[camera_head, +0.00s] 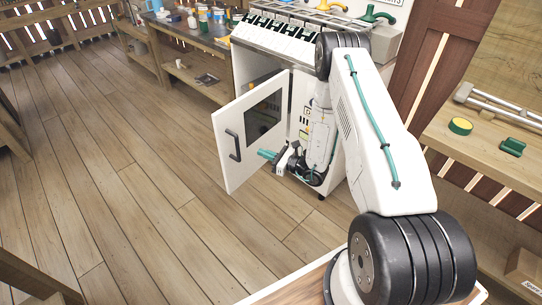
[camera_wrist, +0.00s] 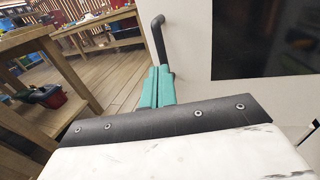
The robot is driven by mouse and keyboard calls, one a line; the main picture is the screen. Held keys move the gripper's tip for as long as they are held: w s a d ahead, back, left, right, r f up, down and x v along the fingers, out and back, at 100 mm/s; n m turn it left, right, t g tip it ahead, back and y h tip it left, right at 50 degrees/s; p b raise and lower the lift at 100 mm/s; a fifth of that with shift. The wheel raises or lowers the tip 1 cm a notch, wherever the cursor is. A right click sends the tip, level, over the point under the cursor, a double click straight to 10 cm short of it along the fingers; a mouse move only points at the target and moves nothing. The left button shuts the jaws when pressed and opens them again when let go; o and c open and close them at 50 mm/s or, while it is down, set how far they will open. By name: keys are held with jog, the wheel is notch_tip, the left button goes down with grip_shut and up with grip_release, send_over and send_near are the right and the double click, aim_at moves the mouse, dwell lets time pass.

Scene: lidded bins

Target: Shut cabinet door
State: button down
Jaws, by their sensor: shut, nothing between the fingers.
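The white cabinet door (camera_head: 226,123) stands open in the head view, swung out from the white cabinet (camera_head: 242,66). It has a dark window (camera_head: 264,115) and a dark bar handle (camera_head: 233,145) near its free edge. My gripper (camera_head: 266,154) is at the lower part of the door's handle side, right of the handle. Its teal fingers are shut together and empty. In the wrist view the fingertips (camera_wrist: 158,72) point toward the handle (camera_wrist: 160,40), with the door (camera_wrist: 190,60) at right. I cannot tell whether they touch the door.
A wooden workbench (camera_head: 178,72) with bottles stands at the back left. The plank floor (camera_head: 130,190) left of the door is clear.

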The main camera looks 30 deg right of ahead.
jog(key=x, duration=0.8)
jog(key=shift+w+a, duration=0.2)
jog(key=shift+w, duration=0.05)
jog(key=shift+w, duration=0.1)
